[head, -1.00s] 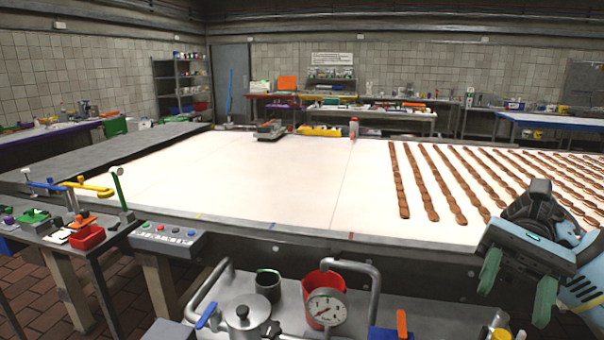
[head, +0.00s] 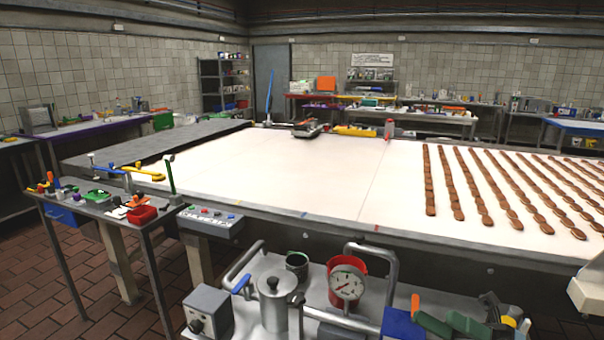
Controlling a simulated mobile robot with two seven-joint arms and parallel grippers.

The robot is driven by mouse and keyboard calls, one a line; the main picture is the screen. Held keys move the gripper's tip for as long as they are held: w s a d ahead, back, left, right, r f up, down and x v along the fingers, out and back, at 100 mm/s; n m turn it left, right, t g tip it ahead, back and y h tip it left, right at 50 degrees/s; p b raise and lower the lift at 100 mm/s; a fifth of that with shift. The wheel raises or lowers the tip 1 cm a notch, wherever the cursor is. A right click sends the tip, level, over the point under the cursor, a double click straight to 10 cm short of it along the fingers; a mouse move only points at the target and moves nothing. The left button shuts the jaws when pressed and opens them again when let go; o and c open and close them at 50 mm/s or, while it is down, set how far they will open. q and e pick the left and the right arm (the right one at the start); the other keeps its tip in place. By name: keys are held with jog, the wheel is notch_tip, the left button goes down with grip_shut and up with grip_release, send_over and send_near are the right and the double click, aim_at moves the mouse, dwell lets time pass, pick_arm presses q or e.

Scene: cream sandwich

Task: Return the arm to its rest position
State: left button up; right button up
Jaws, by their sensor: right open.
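A pale part of my right arm (head: 588,287) shows at the right edge. My left gripper is out of view.
A long white table (head: 300,180) carries rows of brown biscuits (head: 470,185) at right. The near cart holds a steel pot (head: 274,303), a red container with a gauge (head: 347,284) and a blue box (head: 400,324). A tool table (head: 80,208) stands left.

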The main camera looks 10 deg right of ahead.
notch_tip(320, 180, down, 23)
jog(key=s+a+m+t+h, duration=0.1)
jog(key=m+t+h, duration=0.65)
jog(key=m, duration=0.65)
jog(key=a+m+t+h, duration=0.1)
jog(key=m+t+h, duration=0.3)
jog(key=m+h, duration=0.8)
jog(key=s+a+f+m+g+h, duration=0.1)
jog(key=s+a+f+m+g, duration=0.2)
jog(key=s+f+m, duration=0.3)
jog(key=s+a+f+m+g+h+p, duration=0.1)
jog(key=s+a+f+m+g, duration=0.1)
jog(key=s+f+m+g, duration=0.4)
jog(key=s+f+m, duration=0.1)
jog(key=s+f, duration=0.4)
jog(key=s, duration=0.1)
jog(key=shift+s+a+f, duration=0.35)
jog(key=shift+s+a, duration=0.05)
